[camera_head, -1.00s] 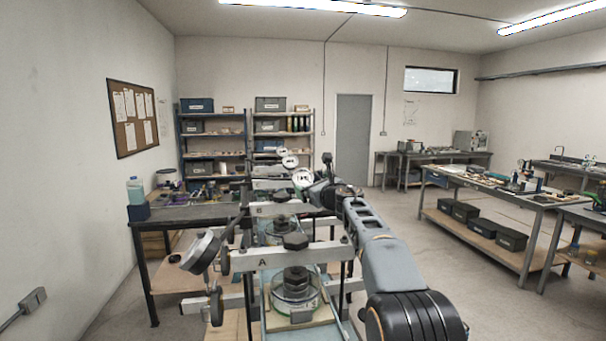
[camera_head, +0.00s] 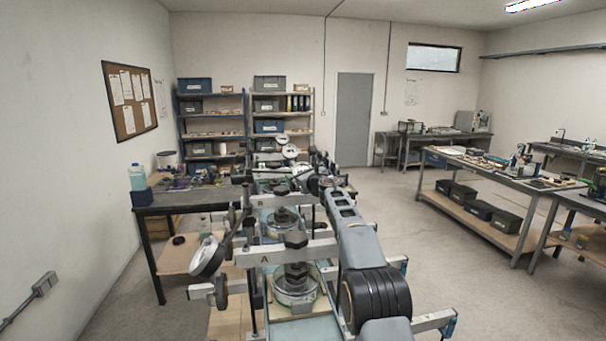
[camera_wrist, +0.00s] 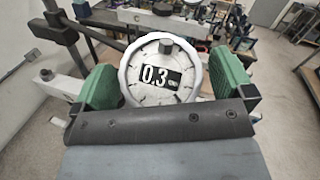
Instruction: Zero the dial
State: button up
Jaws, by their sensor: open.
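In the wrist view a round white dial (camera_wrist: 160,70) with a pale bezel faces me. Its window reads 0.3, with small unit letters after it, and a grey knob sits at its top. My gripper (camera_wrist: 166,80) is open, with one green-padded finger on each side of the dial. The pads look close to the bezel; I cannot tell whether they touch it. In the head view my gripper (camera_head: 307,172) is over the far end of the row of lever frames, partly hidden by my arm. Two white dials (camera_head: 290,151) show just beyond it.
Lever frame A (camera_head: 270,258) is nearest, with frame B (camera_head: 262,204) behind it. A round silver disc (camera_head: 207,256) hangs at their left. A dark table (camera_head: 180,198) stands left behind them. Free floor lies right, before a long workbench (camera_head: 500,175).

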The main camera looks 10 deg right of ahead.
jog(key=shift+c, duration=0.4)
jog(key=c, duration=0.9)
jog(key=shift+o, duration=0.2)
jog(key=shift+a+f+m+h+b, duration=0.1)
jog(key=shift+m+h+b, duration=0.5)
jog(key=shift+m, duration=0.2)
jog(key=shift+m+t+h, duration=0.5)
jog(key=shift+m+h, duration=0.6)
jog(key=shift+m, duration=0.3)
jog(key=o, duration=0.9)
jog(key=shift+o, duration=0.2)
jog(key=shift+b, duration=0.3)
